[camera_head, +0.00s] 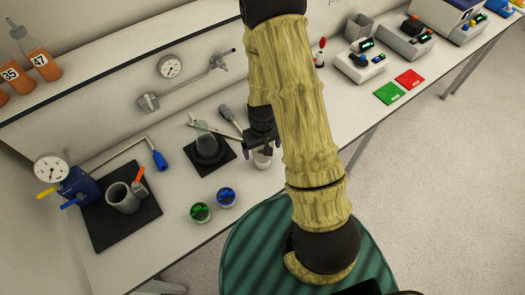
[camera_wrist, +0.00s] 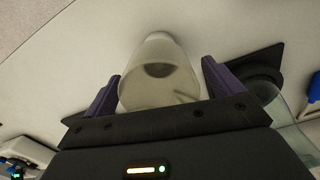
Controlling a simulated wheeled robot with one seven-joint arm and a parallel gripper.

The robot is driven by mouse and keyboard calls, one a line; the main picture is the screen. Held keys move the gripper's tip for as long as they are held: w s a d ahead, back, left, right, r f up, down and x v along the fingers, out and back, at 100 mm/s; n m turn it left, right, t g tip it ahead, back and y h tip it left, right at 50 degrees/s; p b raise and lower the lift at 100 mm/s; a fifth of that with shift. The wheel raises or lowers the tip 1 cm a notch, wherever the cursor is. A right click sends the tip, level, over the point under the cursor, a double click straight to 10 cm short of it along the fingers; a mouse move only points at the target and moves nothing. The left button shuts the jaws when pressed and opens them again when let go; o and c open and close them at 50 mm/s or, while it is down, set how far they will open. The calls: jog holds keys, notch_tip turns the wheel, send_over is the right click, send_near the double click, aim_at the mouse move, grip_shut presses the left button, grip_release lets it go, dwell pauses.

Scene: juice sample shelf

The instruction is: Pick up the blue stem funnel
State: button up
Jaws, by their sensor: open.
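My gripper (camera_head: 260,145) is open, above the bench between the black mat and my arm. In the wrist view its two purple fingers (camera_wrist: 160,92) stand on either side of a pale, translucent, rounded cup or funnel shape (camera_wrist: 158,75). I see a gap beside each finger. In the head view this pale piece (camera_head: 262,160) shows just below the fingers, partly hidden by the gripper. I see no blue on it, and its stem is not visible. A small round piece with a blue top (camera_head: 227,197) stands apart, to the lower left; I cannot tell whether it is a funnel.
A green-topped round piece (camera_head: 201,213) stands beside the blue-topped one. A grey cup (camera_head: 122,198) and a blue gauge device stand further left. Bare bench lies around the round pieces.

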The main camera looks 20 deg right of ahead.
aim_at(262, 152)
jog(key=shift+c, duration=0.2)
dwell(0.3)
jog(key=c, duration=1.1)
jog(key=shift+o, duration=0.2)
jog(key=shift+r, duration=0.1)
notch_tip(262, 152, up, 10)
jog(key=b, duration=0.2)
jog(key=shift+b, duration=0.3)
